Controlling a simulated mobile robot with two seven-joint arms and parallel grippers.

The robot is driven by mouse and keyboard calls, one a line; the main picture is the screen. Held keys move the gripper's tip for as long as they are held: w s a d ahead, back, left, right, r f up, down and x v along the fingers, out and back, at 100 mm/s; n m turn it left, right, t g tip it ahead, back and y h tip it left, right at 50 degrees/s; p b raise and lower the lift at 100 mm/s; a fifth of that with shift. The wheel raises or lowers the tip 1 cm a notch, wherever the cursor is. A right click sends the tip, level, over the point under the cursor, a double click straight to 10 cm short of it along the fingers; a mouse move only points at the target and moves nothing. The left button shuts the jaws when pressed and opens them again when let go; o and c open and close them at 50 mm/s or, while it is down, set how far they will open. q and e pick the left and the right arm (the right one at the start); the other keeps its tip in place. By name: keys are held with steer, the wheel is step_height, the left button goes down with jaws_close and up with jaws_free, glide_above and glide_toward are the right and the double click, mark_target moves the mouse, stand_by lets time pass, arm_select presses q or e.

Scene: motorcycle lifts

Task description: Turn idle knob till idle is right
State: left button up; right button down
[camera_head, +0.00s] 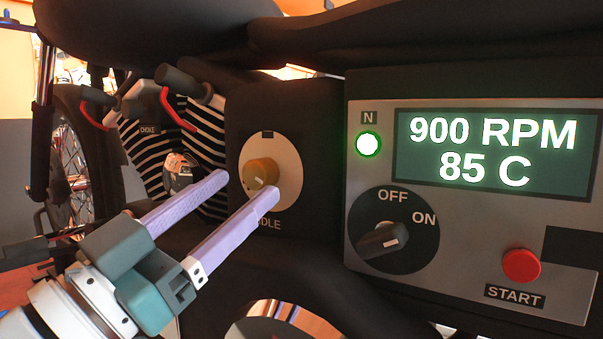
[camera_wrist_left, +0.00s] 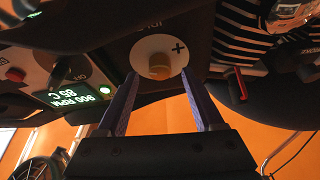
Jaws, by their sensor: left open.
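The idle knob (camera_head: 260,173) is a small orange-brown knob with a pale mark. It sits on a round cream plate (camera_head: 288,165) above a partly covered label ending in "DLE". My left gripper (camera_head: 248,184) is open, its two lilac fingers pointing at the knob. In the left wrist view, the knob (camera_wrist_left: 159,66) appears between the fingertips (camera_wrist_left: 159,74) with a gap on each side; I cannot tell whether the tips reach around it. A "+" shows on the plate there. The display (camera_head: 495,152) reads 900 RPM and 85 C. My right gripper is not in view.
The grey panel (camera_head: 470,262) right of the knob carries a lit green N lamp (camera_head: 368,144), an OFF/ON switch (camera_head: 384,240) and a red START button (camera_head: 521,265). Left of the knob are striped engine fins, dark levers (camera_head: 183,84) and a wheel (camera_head: 78,165).

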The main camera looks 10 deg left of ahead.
arm_select(q)
steer(key=shift+x, duration=1.05)
steer(key=shift+c, duration=0.3)
jaws_close()
